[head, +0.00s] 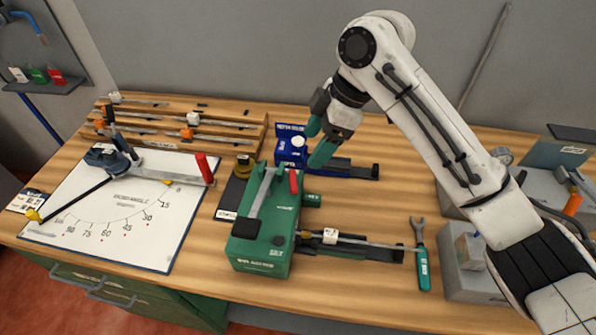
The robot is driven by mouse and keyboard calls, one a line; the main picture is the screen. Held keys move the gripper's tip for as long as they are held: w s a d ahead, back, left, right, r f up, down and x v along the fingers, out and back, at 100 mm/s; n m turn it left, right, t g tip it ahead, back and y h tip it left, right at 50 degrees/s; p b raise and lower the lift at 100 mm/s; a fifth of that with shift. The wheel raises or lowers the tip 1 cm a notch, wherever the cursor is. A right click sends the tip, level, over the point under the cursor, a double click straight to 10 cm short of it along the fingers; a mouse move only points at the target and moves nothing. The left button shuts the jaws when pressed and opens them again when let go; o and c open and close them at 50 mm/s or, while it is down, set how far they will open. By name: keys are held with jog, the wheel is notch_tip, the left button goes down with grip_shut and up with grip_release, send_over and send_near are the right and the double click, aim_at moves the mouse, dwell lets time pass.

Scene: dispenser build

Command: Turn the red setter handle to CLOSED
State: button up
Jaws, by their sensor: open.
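A green box (262,245) with "SET" lettering stands upright on the workbench at centre. A short red handle (293,181) sticks up at its top back right, beside a grey metal bar (262,193) lying along the top. I cannot read a CLOSED mark on it. My gripper (317,139) is open, with green fingers, above and behind the red handle and apart from it. It is in front of a blue box (289,148) and hides part of it. Nothing shows between the fingers.
A white angle board (115,225) with another red-tipped handle (205,168) lies at left. Grey blocks stand at far right.

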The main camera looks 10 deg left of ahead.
aim_at(292, 179)
jog(key=shift+h, duration=0.3)
jog(key=p+x, duration=0.2)
jog(key=x, duration=0.8)
jog(key=shift+f, duration=0.1)
jog(key=shift+p, duration=0.3)
jog(key=c, duration=0.8)
jog(key=shift+s+a+m+p, duration=0.1)
jog(key=shift+m+p, duration=0.2)
jog(key=shift+p, duration=0.1)
jog(key=shift+a+m+t, duration=0.15)
jog(key=shift+m+t, duration=0.25)
jog(key=shift+m, duration=0.7)
